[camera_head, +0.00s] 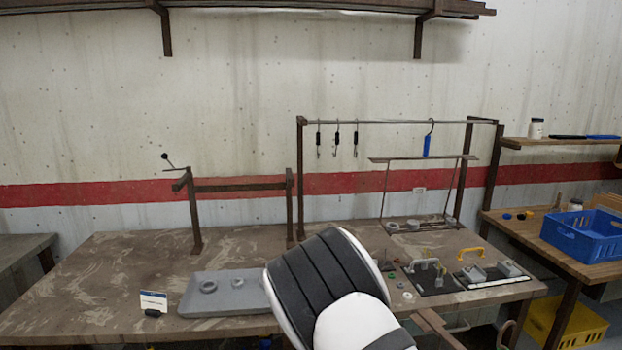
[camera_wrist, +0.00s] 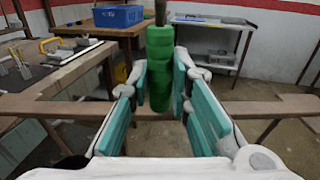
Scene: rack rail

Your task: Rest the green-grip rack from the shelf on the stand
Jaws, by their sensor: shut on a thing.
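In the wrist view, my gripper (camera_wrist: 161,84) is shut on the green grip (camera_wrist: 159,48) of the rack, with teal pads on both sides of it. The rack's brown bar (camera_wrist: 50,106) runs crosswise beyond the grip. In the head view, part of the bar (camera_head: 436,325) and a brown hook (camera_head: 505,334) show at the bottom right, next to my arm. The gripper, green grip and lower rack are hidden there. A low dark stand (camera_head: 240,187) with two posts and a crossbar is on the table at left, apart from the rack.
A taller rail frame (camera_head: 385,122) carries several hooks and a blue-grip rack (camera_head: 426,146). A blue crate (camera_head: 587,239) is on the side bench. The table's left part is mostly clear.

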